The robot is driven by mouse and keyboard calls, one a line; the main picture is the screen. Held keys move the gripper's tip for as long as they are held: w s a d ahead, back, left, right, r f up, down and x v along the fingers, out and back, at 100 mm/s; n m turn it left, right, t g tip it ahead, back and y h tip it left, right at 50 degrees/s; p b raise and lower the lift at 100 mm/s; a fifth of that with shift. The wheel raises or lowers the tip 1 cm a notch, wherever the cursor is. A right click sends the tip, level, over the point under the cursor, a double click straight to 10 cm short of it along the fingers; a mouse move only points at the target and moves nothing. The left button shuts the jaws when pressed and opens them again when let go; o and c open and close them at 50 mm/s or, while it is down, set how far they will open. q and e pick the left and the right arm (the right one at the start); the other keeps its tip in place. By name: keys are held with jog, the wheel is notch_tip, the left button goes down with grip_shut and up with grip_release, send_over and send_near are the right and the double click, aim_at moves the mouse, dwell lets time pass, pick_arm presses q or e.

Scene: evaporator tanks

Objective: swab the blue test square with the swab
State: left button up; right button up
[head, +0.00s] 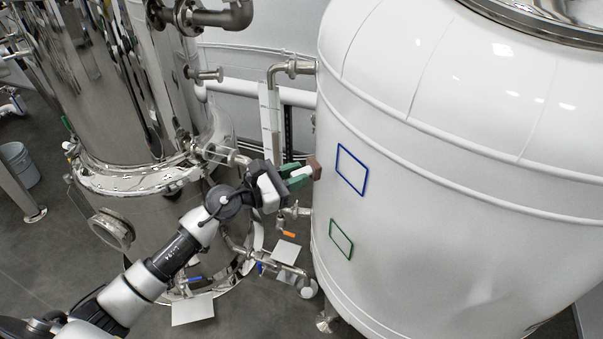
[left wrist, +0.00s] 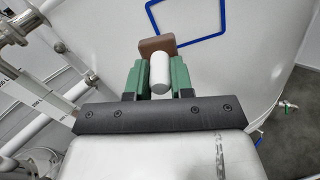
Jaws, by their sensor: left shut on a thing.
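The blue test square (head: 351,170) is a blue outline on the side of the white tank. It also shows in the left wrist view (left wrist: 229,21), at the top. My left gripper (head: 298,176) has green fingers shut on the swab, which has a white handle (left wrist: 160,73) and a brown block-shaped head (left wrist: 156,46). The swab head is at the tank's left side, left of the blue square in the head view. In the wrist view the head overlaps the square's lower left corner. I cannot tell whether it touches the tank. My right gripper is not in view.
A green square outline (head: 341,239) is on the white tank (head: 440,150), below the blue one. A shiny steel tank (head: 110,90) with pipes stands at left. Valves and pipes (head: 290,278) fill the gap between the tanks, below my gripper. A grey bucket (head: 19,163) stands far left.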

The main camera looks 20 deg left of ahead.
pick_arm(q)
jog(key=b+v, duration=0.1)
jog(key=v, duration=0.2)
dwell(0.5)
dwell(0.4)
